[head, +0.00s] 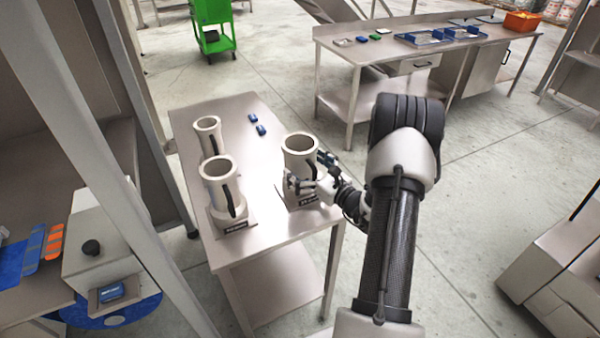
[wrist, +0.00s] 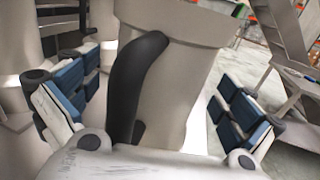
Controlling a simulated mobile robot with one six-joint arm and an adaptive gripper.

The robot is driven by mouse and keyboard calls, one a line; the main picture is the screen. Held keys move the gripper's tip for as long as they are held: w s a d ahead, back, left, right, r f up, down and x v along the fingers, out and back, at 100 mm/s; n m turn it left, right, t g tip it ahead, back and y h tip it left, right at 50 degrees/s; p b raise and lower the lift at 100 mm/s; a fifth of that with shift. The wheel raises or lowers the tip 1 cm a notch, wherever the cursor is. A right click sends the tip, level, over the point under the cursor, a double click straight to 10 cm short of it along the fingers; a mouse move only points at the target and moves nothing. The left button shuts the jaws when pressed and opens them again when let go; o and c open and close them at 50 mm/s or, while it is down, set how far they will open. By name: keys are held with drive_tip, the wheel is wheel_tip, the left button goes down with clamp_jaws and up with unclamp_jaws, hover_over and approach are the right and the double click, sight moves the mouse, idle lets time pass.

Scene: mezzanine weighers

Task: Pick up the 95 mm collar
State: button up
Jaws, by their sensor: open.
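A beige, mug-like cylinder (head: 297,160) with a flared rim and a black handle stands upright at the right of the steel table (head: 283,235). A dark label lies at its foot; I cannot read its size surely. My gripper (head: 312,186) is open at its front right side, low on the body. In the wrist view, my gripper (wrist: 155,105) has its blue-padded fingers spread either side of the cylinder's body (wrist: 185,85), with the black handle (wrist: 135,85) between them. Both pads look apart from the body. The cylinder's far side is hidden.
Two similar cylinders stand to the left, one near (head: 218,185) and one far (head: 207,137). Two small blue blocks (head: 257,125) lie behind. The table's right edge is close to my arm. A bench (head: 390,45) stands beyond a clear floor.

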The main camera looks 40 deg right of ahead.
drive_tip(key=shift+c, duration=0.6)
drive_tip(key=c, duration=1.3)
drive_tip(key=shift+c, duration=0.6)
drive_tip(key=shift+r, duration=0.1)
